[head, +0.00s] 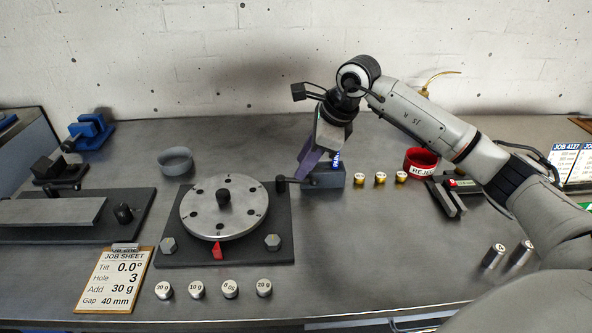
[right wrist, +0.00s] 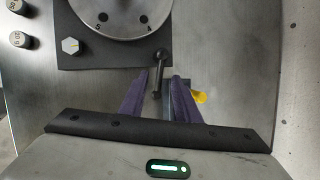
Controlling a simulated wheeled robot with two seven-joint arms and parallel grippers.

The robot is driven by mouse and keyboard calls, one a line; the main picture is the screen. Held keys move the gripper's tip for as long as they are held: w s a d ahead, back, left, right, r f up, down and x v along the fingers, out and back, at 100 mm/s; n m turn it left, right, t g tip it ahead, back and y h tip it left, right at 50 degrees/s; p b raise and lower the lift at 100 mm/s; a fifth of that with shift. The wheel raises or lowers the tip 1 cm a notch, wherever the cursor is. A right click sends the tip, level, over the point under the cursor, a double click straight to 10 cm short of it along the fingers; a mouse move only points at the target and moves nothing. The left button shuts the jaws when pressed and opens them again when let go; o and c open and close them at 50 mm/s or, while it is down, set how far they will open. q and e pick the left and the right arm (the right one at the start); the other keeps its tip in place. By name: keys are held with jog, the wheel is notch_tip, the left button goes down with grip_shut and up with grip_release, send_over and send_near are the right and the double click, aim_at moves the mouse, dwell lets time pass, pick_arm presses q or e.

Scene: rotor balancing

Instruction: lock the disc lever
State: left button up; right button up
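A pale round disc (head: 224,206) with several holes and a dark centre knob sits on a dark base plate (head: 180,255). The black disc lever (head: 281,184) is at the plate's right edge, its arm pointing right, away from the disc. In the right wrist view the lever (right wrist: 158,73) reaches in between the purple fingers of my right gripper (right wrist: 159,76). Those fingers are apart, with a gap on each side of the lever. In the head view my right gripper (head: 306,168) points down at the lever's outer end, which it partly hides. My left gripper is out of view.
A blue-grey block (head: 328,178) stands close to the right gripper, with several brass weights (head: 380,178) beyond it. A red reject bowl (head: 420,161) is further right. Several silver weights (head: 197,289) line the front. A job sheet (head: 116,279) lies at the front left.

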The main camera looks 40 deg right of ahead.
aim_at(293, 179)
jog(key=x, duration=0.4)
jog(key=shift+w+f, duration=0.2)
jog(key=shift+f, duration=0.15)
grip_shut()
jog(key=shift+a, duration=0.1)
